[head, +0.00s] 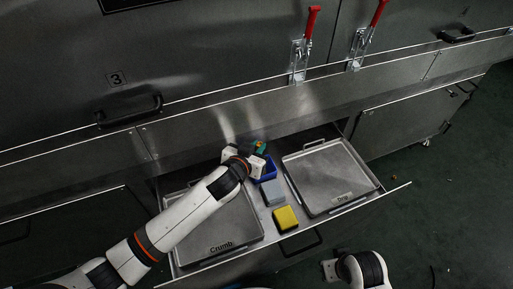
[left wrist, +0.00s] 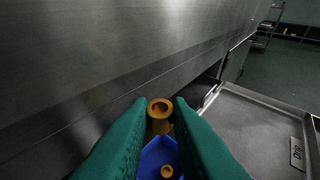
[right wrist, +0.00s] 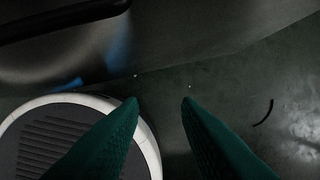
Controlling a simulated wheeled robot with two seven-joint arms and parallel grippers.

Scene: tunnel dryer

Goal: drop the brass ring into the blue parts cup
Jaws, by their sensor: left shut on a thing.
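My left gripper (head: 258,147) is over the open drawer, above the blue parts cup (head: 269,171). In the left wrist view, its teal fingers are shut on the brass ring (left wrist: 160,106), which sits between the fingertips. The blue parts cup (left wrist: 152,157) lies below the ring, partly hidden by the fingers, and a small round brass piece (left wrist: 167,171) shows inside it. My right gripper (right wrist: 160,102) is open and empty, its fingertips apart over the dark floor.
In the drawer, a grey block (head: 272,192) and a yellow block (head: 286,218) stand in front of the cup. The Drip tray (head: 318,180) is at right and the Crumb tray (head: 245,232) at left, partly under my left arm. The steel dryer wall rises behind.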

